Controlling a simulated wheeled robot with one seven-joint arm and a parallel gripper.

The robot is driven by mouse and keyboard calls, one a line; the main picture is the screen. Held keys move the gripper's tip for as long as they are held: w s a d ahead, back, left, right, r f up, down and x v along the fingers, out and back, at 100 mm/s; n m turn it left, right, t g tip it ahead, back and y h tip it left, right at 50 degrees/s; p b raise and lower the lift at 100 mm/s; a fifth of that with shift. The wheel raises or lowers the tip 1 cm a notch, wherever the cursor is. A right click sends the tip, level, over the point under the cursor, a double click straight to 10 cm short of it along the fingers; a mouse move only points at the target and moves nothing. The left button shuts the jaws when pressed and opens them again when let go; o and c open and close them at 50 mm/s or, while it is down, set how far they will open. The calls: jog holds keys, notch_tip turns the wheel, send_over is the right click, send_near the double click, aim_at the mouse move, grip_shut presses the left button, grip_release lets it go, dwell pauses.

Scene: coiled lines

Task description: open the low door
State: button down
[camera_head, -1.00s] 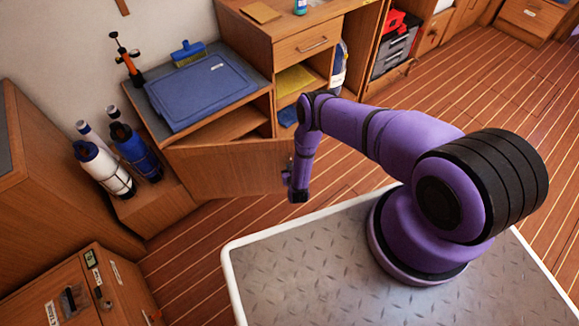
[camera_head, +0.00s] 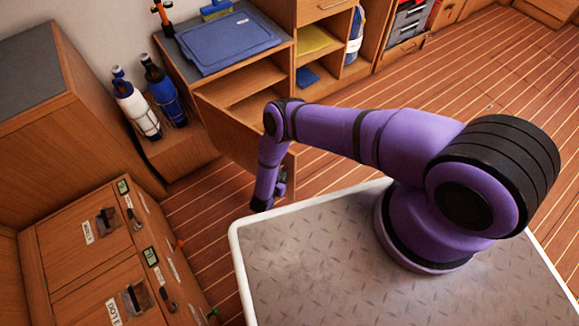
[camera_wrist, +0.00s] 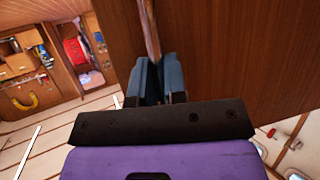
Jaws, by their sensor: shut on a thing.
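The low door (camera_head: 225,126) is a brown wooden panel hinged at the left of the low cabinet (camera_head: 240,72). It stands well swung out, and the cabinet's shelves show behind it. My gripper (camera_head: 277,190) is at the door's free side, partly hidden by my arm in the head view. In the wrist view, my gripper (camera_wrist: 158,78) has its two blue-grey fingers shut around a narrow upright wooden strip of the door (camera_wrist: 149,28). I cannot tell whether that strip is the bare edge or a handle. The door's broad face (camera_wrist: 240,55) fills the right of that view.
A blue case (camera_head: 228,42) lies on the cabinet top. Blue and white bottles (camera_head: 150,95) stand left of the hinge side. A cabinet with latches (camera_head: 110,240) is at the lower left. Open plank floor (camera_head: 205,200) lies between it and the door.

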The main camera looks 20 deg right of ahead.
jog(key=s+a, duration=0.6)
jog(key=a, duration=0.7)
jog(key=shift+a, duration=0.1)
jog(key=c, duration=1.5)
grip_release()
jog(key=shift+o, duration=0.2)
jog(key=v, duration=1)
jog(key=shift+s+a+r, duration=0.2)
jog(key=shift+s, duration=0.1)
